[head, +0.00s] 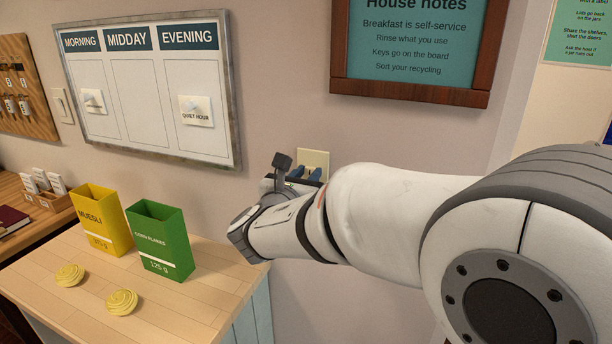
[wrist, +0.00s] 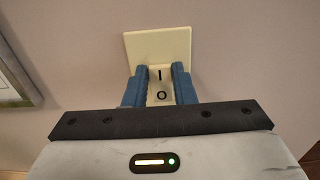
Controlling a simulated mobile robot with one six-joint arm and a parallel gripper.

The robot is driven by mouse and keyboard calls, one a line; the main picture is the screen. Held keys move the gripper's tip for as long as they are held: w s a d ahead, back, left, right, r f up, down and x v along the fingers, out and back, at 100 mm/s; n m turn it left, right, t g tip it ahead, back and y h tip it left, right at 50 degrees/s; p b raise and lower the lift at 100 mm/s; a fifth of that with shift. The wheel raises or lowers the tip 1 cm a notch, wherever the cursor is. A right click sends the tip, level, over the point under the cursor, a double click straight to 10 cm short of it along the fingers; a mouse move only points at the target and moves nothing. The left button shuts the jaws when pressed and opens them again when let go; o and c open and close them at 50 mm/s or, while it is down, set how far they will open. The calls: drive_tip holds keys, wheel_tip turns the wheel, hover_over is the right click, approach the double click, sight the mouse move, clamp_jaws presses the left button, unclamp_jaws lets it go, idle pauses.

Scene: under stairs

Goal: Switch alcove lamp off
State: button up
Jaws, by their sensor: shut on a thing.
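A cream wall switch plate (head: 313,158) is on the wall below the framed house notes. The wrist view shows the same plate (wrist: 157,45) with a pale rocker (wrist: 160,84), marked I above and O below. My gripper (head: 305,174) is at the plate, its blue fingers on either side of the rocker. In the wrist view my gripper (wrist: 160,74) is shut on the rocker. Which way the rocker is tilted cannot be told. No lamp shows in either view.
A wooden counter (head: 190,303) holds a yellow muesli box (head: 103,222), a green corn flakes box (head: 160,242) and two yellow round things (head: 122,302). A schedule board (head: 150,100) hangs left of my gripper. Another pale switch (head: 62,105) is further left.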

idle(0.3)
drive_tip(key=o, duration=1)
drive_tip(key=shift+s, duration=0.1)
drive_tip(key=b+v, duration=0.1)
drive_tip(key=v, duration=0.6)
drive_tip(key=shift+s+a, duration=0.15)
drive_tip(key=shift+s, duration=0.15)
